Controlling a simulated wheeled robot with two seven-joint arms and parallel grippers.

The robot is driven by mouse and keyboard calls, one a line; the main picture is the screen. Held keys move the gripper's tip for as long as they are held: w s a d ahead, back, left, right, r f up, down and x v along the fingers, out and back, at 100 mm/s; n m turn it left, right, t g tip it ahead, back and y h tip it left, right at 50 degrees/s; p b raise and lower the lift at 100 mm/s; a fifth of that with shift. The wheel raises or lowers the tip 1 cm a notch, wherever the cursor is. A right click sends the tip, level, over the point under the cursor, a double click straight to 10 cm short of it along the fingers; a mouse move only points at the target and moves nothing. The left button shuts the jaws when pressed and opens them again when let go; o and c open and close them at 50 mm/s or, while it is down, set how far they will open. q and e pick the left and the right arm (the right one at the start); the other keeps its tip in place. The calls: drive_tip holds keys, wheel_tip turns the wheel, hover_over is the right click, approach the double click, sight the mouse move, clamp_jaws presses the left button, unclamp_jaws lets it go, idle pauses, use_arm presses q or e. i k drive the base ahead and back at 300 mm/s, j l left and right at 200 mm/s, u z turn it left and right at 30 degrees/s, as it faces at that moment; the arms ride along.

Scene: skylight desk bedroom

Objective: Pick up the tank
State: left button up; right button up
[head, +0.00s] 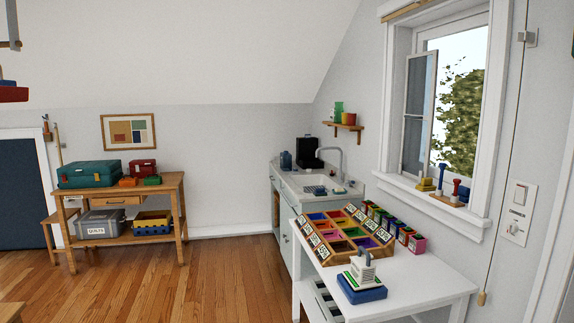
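Neither of my grippers shows in the head view. I cannot tell for sure which thing is the tank. A small pale, blocky object (363,268) with a handle-like top stands upright on a blue base (362,291) at the front of the white desk (418,284). A dark blue container (286,160) stands on the sink counter at the back, beside a black box-like thing (308,152). Both are small in view and their details are unclear.
A wooden sorting tray (323,255) with coloured compartments and a row of small coloured boxes (411,240) fill the desk's back. A white sink unit (284,205) stands behind. A wooden workbench (180,204) with toolboxes is at left. The wooden floor (200,285) between is clear.

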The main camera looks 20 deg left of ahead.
sight(285, 157)
drive_tip(key=i+j+u, duration=0.6)
drive_tip(key=i, duration=0.2)
drive_tip(key=i+j+u, duration=0.2)
drive_tip(key=i+u, duration=0.45)
drive_tip(key=i, duration=0.25)
drive_tip(key=i+j, duration=0.1)
drive_tip(key=i, duration=4.25)
drive_tip(key=i+j+z, duration=0.1)
drive_tip(key=i+z, duration=0.3)
drive_tip(key=i, duration=0.15)
drive_tip(key=i+j+z, duration=0.25)
drive_tip(key=i+z, duration=0.2)
drive_tip(key=i+j+z, duration=0.7)
drive_tip(key=i, duration=0.25)
drive_tip(key=i+j+z, duration=0.35)
drive_tip(key=i, duration=0.2)
